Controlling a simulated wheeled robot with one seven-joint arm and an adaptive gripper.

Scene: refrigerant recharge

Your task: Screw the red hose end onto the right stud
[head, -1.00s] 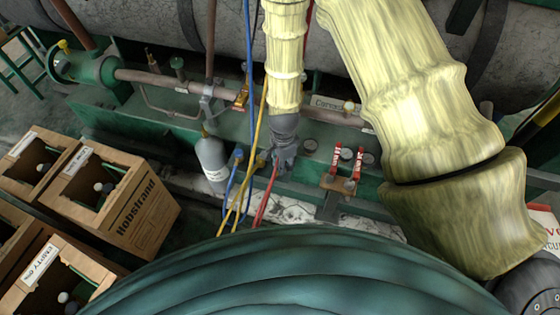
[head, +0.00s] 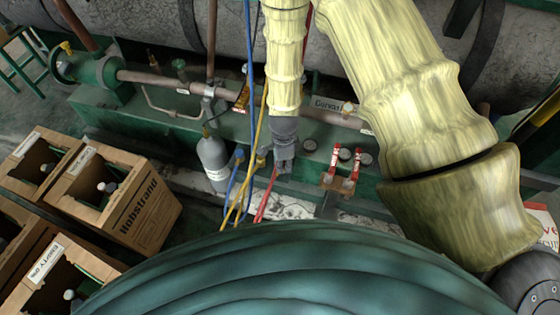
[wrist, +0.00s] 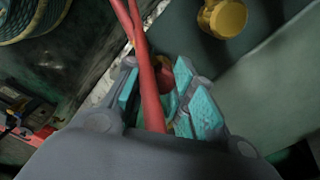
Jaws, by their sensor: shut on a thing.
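My gripper (head: 284,166) is shut on the red hose end (wrist: 167,78), which shows between its teal finger pads in the wrist view. The red hose (head: 266,196) hangs down from the gripper in the head view. The gripper is left of two red-handled valves (head: 335,156) on a brown bracket (head: 338,184) and apart from them. I cannot make out the right stud for sure. A brass fitting (wrist: 222,17) shows at the top of the wrist view, apart from the fingers.
A blue hose (head: 231,180) and a yellow hose (head: 250,176) hang just left of the gripper. A grey cylinder (head: 212,156) stands further left. Round gauges stand beside the valves, and a pipe (head: 160,78) runs behind.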

